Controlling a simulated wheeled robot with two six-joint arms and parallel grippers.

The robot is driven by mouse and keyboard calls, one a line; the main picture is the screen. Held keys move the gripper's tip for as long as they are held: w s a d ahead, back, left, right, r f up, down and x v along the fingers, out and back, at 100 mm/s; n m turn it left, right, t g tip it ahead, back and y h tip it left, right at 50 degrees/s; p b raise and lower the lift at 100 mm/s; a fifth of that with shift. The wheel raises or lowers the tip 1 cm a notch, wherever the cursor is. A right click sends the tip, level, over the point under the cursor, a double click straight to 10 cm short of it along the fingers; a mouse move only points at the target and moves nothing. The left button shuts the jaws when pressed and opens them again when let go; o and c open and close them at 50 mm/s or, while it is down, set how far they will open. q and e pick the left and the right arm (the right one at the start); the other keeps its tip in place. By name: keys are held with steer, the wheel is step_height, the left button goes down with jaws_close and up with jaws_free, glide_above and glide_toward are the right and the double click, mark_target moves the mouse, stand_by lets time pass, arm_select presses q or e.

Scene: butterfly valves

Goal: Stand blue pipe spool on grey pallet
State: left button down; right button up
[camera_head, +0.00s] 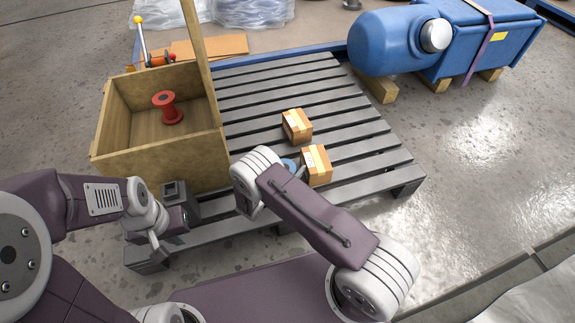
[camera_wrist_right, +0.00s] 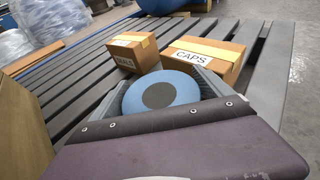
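The blue pipe spool (camera_wrist_right: 160,92) shows its round end, with a dark centre, in the right wrist view. It sits between the two fingers of my right gripper (camera_wrist_right: 161,98), which close on its sides. In the head view only a bit of the blue spool (camera_head: 289,164) shows past my right arm, which hides that gripper. Whether the spool touches the grey pallet (camera_head: 345,113) cannot be told. My left gripper (camera_head: 168,222) is low beside the wooden crate at the pallet's near left; its finger opening is unclear.
Two cardboard boxes stand on the pallet by the spool: one labelled CAPS (camera_head: 317,166), the other (camera_head: 297,126) farther back. The wooden crate (camera_head: 160,160) holds a red spool (camera_head: 168,107). A blue machine (camera_head: 440,40) lies behind right. The pallet's right side is clear.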

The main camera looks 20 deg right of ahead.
steer(key=shift+r, duration=0.25)
steer(key=p+v, duration=0.6)
steer(key=v, duration=0.5)
steer(key=s+d+r+m+g+y, duration=0.2)
steer(key=s+d+r+m+g, duration=0.8)
steer(key=m, duration=0.3)
steer(key=s+a+r+m+y, duration=0.2)
steer(key=s+r+m+y, duration=0.5)
steer(key=m, duration=0.7)
steer(key=shift+r+t+y, duration=0.3)
steer(key=shift+r+y, duration=0.05)
steer(key=shift+y, duration=0.35)
steer(key=shift+s, duration=0.1)
